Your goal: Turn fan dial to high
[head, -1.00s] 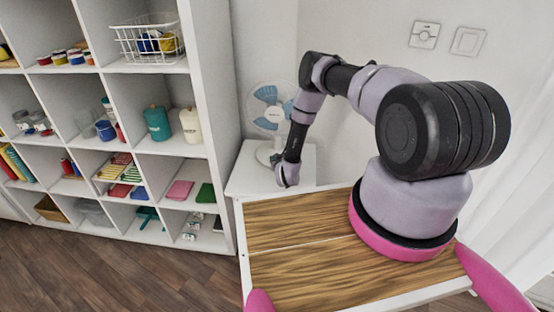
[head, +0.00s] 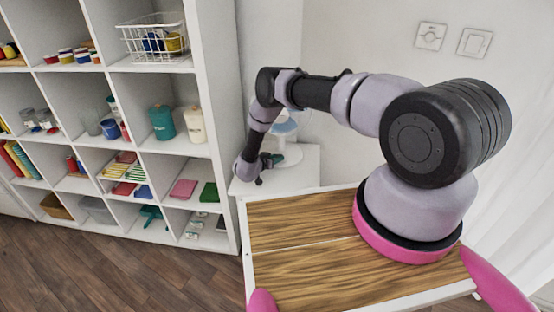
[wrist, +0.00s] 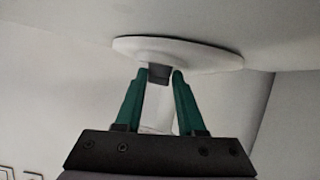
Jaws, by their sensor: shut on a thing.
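The white fan (head: 288,154) stands on a small white table in the corner; my arm hides much of its head in the head view. In the wrist view its round white base (wrist: 205,56) is at the top, with the dark grey dial (wrist: 158,73) under its edge. My gripper (wrist: 159,76) has green fingers, one on each side of the dial, and is shut on it. In the head view my gripper (head: 274,160) is at the left front of the fan base. The dial's setting marks cannot be read.
The white table (head: 300,176) has bare surface around the fan base. A white cube shelf (head: 222,120) with jars, folded cloths and a wire basket stands close on the left. A wood-topped surface (head: 300,222) lies in front. Walls close in behind.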

